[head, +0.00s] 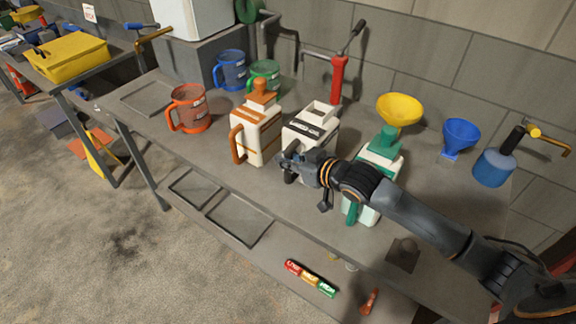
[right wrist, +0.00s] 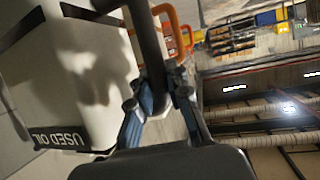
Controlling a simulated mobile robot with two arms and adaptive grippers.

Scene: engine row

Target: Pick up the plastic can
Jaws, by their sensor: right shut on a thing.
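Three white plastic cans stand in a row on the grey workbench (head: 245,185): one with orange trim (head: 262,133), one with black trim (head: 318,116) in the middle, and one with green trim (head: 382,160). My right gripper (head: 291,162) is at the front of the black-trimmed can, shut on its dark handle (right wrist: 147,35). In the right wrist view the fingers (right wrist: 163,80) close around this handle, and the can's white body (right wrist: 75,70) reads "USED OIL". My right arm covers part of the green-trimmed can. My left gripper is not in view.
Orange (head: 188,108), blue (head: 231,70) and green (head: 265,72) jugs stand behind and left. A red hand pump (head: 338,78) stands behind the cans. Yellow (head: 399,108) and blue (head: 459,136) funnels and a blue bottle (head: 493,167) are at right.

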